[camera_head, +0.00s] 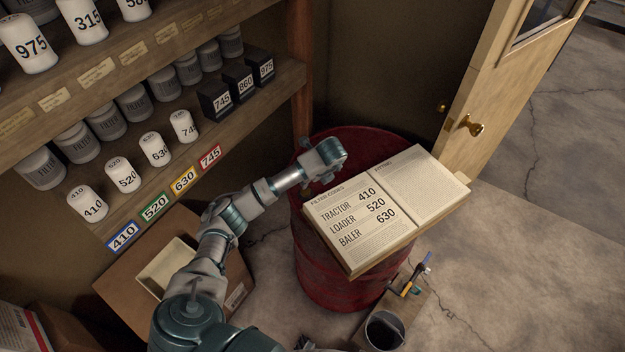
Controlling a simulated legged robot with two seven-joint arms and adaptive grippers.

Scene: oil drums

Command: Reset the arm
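My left arm comes in from the lower left and reaches up and right to the red oil drum. Its end, with the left gripper (306,188), is over the drum's left rim, beside the open book. The wrist partly hides the gripper, and the fingers are too small and dark to tell open from shut. I see nothing clearly held.
An open book (420,185) listing filter codes lies on the red drum (335,280). Shelves (165,190) with numbered white filters stand left. A cardboard box (120,285) is below them. A wooden door (490,90) is right. A bucket (383,332) stands in front.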

